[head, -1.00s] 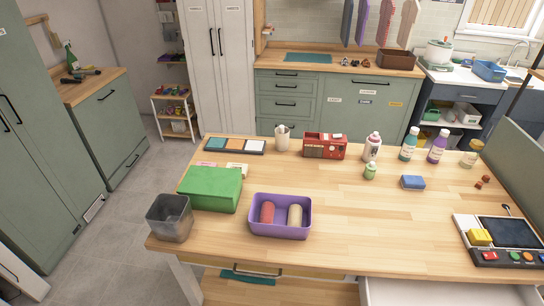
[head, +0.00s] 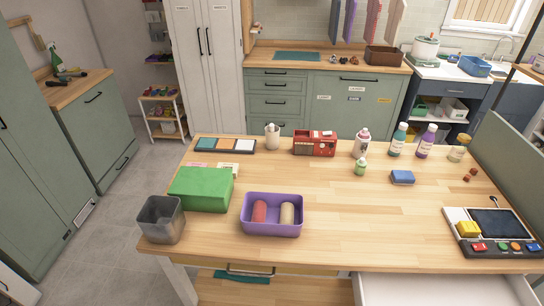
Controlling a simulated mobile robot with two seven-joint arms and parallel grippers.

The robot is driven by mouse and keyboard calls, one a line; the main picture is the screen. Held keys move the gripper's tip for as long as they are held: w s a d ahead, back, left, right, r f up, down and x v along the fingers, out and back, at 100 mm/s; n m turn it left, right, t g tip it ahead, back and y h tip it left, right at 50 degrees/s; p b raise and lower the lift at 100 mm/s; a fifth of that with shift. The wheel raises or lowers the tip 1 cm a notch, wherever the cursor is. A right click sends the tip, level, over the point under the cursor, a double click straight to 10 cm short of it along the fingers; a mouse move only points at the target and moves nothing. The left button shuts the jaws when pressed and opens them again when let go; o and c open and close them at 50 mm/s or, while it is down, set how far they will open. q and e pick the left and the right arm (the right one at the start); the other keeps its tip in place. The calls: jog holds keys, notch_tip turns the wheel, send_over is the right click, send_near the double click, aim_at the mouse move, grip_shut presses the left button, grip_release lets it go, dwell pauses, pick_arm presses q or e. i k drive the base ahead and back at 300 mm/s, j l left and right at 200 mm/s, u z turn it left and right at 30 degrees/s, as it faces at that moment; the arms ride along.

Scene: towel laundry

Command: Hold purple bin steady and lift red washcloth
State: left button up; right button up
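The purple bin (head: 272,229) stands upright near the front of the wooden table, left of its middle. Inside it, the red washcloth (head: 259,211) lies rolled on the left. A rolled beige cloth (head: 287,213) lies beside it on the right. Neither of my grippers is in the head view, and nothing touches the bin or the cloths.
A green box (head: 201,189) stands close to the bin's left, and a grey see-through container (head: 162,219) stands at the table's front left corner. A control panel (head: 495,248) sits at the right. An open drawer (head: 440,289) juts out below the front edge. Table (head: 360,230) right of the bin is clear.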

aim_at(260, 209)
jog(key=i+j+z, duration=0.35)
jog(key=i, duration=0.25)
jog(key=i+j+z, duration=0.4)
jog(key=i+j, duration=0.2)
